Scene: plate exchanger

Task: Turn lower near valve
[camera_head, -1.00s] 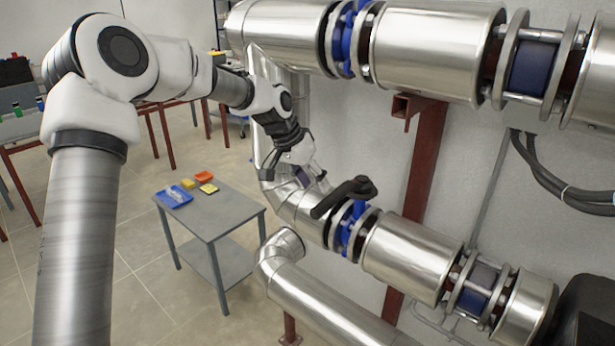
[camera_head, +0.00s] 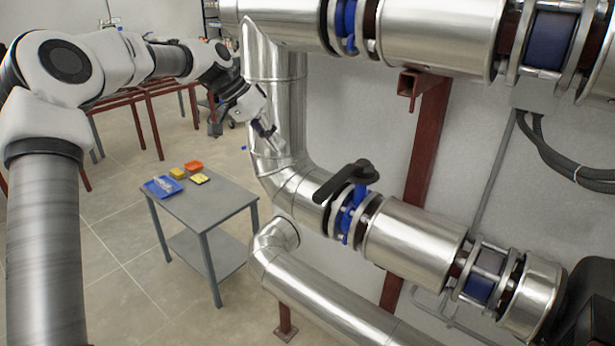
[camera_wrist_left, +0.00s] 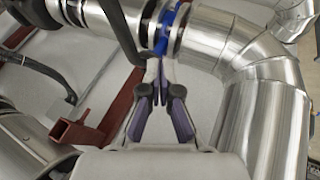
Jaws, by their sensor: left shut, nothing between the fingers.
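The lower near valve has a black lever handle (camera_head: 343,183) and a blue body (camera_head: 347,216) on the lower silver pipe. The lever slants down to the left across the pipe from its pivot. My left gripper (camera_head: 270,138) is up and to the left of the lever, in front of the vertical pipe, apart from the lever. In the left wrist view the gripper (camera_wrist_left: 159,72) is shut and empty. The blue valve body (camera_wrist_left: 164,27) and part of the black lever (camera_wrist_left: 124,32) lie beyond its fingertips. My right gripper is out of view.
A grey side table (camera_head: 220,207) with small coloured trays stands left of the pipes. The upper pipe (camera_head: 435,38) runs above the valve. A red-brown post (camera_head: 424,150) stands behind. Open floor (camera_head: 125,255) lies at left.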

